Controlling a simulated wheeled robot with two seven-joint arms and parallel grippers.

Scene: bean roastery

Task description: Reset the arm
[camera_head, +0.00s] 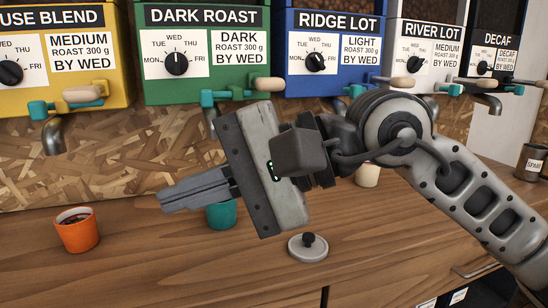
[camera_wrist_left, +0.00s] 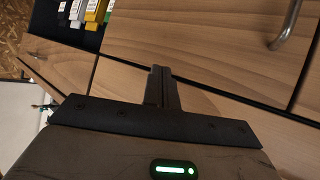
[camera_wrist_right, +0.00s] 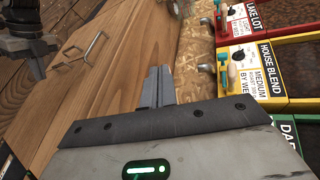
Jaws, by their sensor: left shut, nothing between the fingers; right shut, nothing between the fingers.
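My right arm reaches in from the right in the head view. Its gripper (camera_head: 163,200) is shut and empty, held above the wooden counter (camera_head: 130,265) and pointing left. In the right wrist view its fingers (camera_wrist_right: 158,76) are closed together with nothing between them. My left gripper is out of the head view. In the left wrist view its fingers (camera_wrist_left: 160,76) are shut and empty, in front of wooden cabinet fronts (camera_wrist_left: 215,50).
Several bean dispensers line the back, including green Dark Roast (camera_head: 200,50) and blue Ridge Lot (camera_head: 333,48). An orange cup (camera_head: 76,232) stands left. A teal cup (camera_head: 222,214) is partly behind my right gripper. A round grey lid (camera_head: 308,247) lies near the front edge.

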